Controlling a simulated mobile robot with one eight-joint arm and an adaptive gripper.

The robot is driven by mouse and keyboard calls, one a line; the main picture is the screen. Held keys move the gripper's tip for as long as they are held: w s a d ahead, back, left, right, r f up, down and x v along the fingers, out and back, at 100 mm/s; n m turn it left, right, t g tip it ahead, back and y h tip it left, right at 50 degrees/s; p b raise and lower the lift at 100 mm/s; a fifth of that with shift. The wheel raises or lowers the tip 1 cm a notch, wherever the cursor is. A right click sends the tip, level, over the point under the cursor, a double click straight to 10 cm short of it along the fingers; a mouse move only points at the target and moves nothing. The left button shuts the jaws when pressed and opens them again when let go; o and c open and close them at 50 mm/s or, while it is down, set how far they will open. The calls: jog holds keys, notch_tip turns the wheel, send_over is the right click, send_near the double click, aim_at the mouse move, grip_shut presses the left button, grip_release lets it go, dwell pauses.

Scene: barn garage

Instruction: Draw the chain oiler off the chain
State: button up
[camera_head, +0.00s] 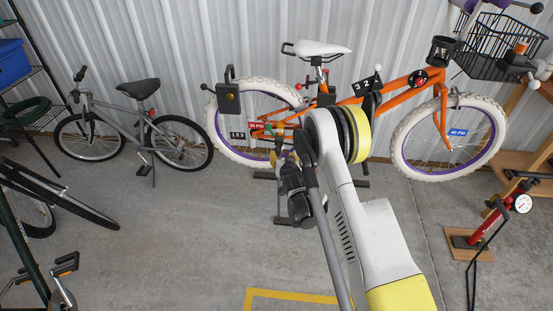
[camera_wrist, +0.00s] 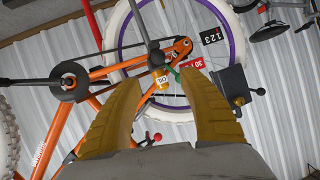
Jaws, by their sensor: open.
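The orange bicycle (camera_head: 400,88) stands against the wall with white tyres. In the wrist view, its orange frame (camera_wrist: 67,122) and dark chain (camera_wrist: 112,66) run to the rear hub. The chain oiler (camera_wrist: 161,79), a small bottle with a yellow-and-white body and a dark thin spout, is at the chain close to the hub. My gripper (camera_wrist: 163,76) is open, with one yellow finger on each side of the oiler. I see gaps beside the bottle, but cannot tell its depth between the fingers. In the head view my arm hides most of this area.
A black box (camera_wrist: 228,84) and a red tag (camera_wrist: 191,65) are close to the right finger. A grey bicycle (camera_head: 125,122) stands left, and a red floor pump (camera_head: 488,222) stands right. The concrete floor in front is mostly clear.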

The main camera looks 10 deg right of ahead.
aim_at(278, 152)
jog(key=b+x, duration=0.1)
jog(key=x, duration=0.2)
jog(key=f+b+x, duration=0.1)
jog(key=x, duration=0.5)
jog(key=shift+f+b, duration=0.35)
jog(key=shift+b, duration=0.05)
jog(key=shift+w+f, duration=0.1)
jog(key=shift+w, duration=0.55)
